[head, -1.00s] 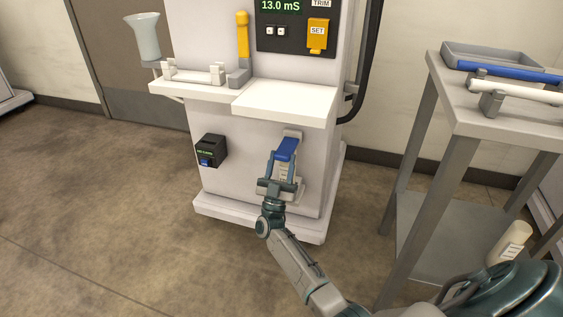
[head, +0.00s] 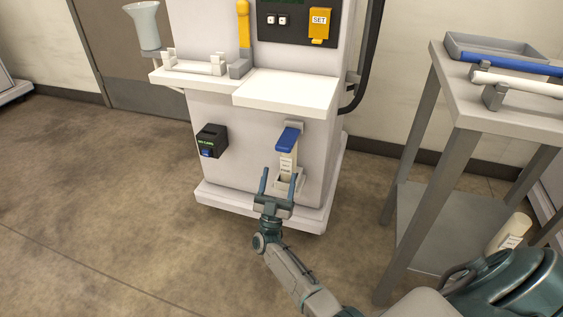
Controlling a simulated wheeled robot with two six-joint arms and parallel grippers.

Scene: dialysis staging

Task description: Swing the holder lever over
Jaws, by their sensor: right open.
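The holder (head: 287,184) is mounted low on the front of the white machine, with a white labelled cartridge (head: 287,163) standing in it. Its blue lever (head: 288,139) sits at the top and sticks out toward the front left. My right gripper (head: 279,180) is open and empty, just in front of and below the lever. Its two fingers point up toward the machine and are apart from the lever. My left gripper is not in view.
A small black box (head: 211,141) with a green display is on the machine front to the left. A white shelf (head: 288,92) juts out above the holder. A grey cart (head: 450,95) with a tray (head: 500,50) stands at right. The floor at left is clear.

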